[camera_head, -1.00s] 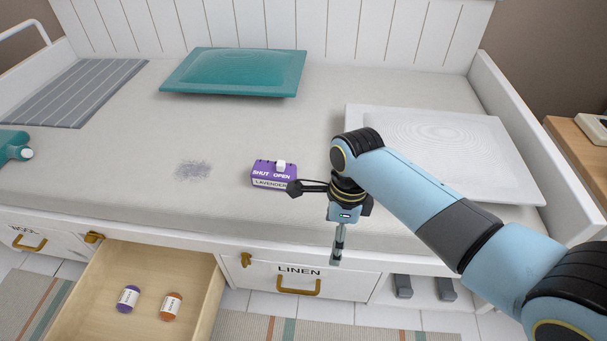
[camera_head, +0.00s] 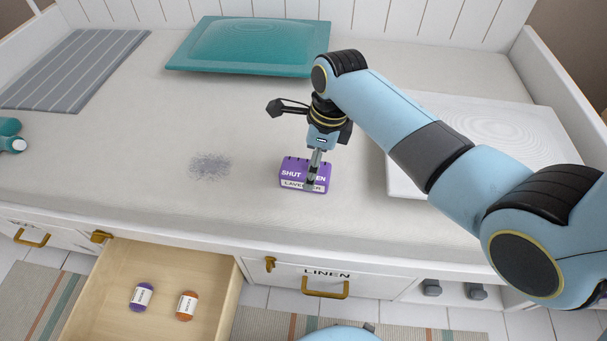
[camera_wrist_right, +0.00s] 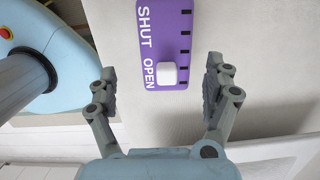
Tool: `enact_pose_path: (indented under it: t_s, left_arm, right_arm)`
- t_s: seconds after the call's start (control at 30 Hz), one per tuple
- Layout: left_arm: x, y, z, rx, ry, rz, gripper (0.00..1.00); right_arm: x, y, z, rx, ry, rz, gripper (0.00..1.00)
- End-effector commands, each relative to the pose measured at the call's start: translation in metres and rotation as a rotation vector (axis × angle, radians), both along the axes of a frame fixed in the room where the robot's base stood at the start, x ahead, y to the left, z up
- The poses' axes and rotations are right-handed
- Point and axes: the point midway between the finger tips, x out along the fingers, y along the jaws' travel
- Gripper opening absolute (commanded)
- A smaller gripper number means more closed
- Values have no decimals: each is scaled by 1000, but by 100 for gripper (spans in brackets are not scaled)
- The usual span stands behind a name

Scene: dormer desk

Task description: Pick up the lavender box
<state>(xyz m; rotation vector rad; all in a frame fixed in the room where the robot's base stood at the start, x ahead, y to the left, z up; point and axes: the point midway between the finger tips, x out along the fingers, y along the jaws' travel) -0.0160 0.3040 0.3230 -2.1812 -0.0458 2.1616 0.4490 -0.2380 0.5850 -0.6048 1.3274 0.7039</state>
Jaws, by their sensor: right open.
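The lavender box (camera_head: 291,176) is a purple block on the mattress, with the words SHUT and OPEN and a white label on its front. In the right wrist view the box (camera_wrist_right: 154,40) shows a white slider knob (camera_wrist_right: 168,74) beside OPEN. My right gripper (camera_head: 314,168) reaches over the box from behind, and a finger covers part of its lettering. In the right wrist view the gripper (camera_wrist_right: 160,75) is open, its fingers on either side of the box's OPEN end, with gaps to both.
A teal cushion (camera_head: 245,45) lies behind, a white ridged tray-like panel (camera_head: 530,140) to the right, and a striped grey mat (camera_head: 75,70) at left. The open drawer (camera_head: 205,265) in front holds a purple and an orange labelled container.

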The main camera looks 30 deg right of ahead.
Motion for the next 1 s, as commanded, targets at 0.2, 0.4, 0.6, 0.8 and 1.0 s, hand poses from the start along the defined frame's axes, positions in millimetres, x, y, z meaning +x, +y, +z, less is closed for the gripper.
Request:
enact_pose_path:
  t_s: [0.2, 0.4, 0.6, 0.8, 1.0]
  left_arm:
    - [-6, 0, -14, 0, 8, 0, 40]
    - [10, 1, -31, 2, -11, -2, 40]
    - [19, 5, -31, 5, -23, -4, 40]
    - [13, 7, -30, 9, -14, -5, 40]
    - [5, 8, -30, 9, -2, -4, 40]
  right_arm:
    - [8, 4, -22, 1, -1, 1, 85]
    - [16, 10, -51, 0, 3, 1, 85]
    - [18, 10, -56, -1, -2, 1, 85]
    - [18, 10, -55, -1, -2, 1, 75]
    - [17, 10, -55, -1, -2, 1, 49]
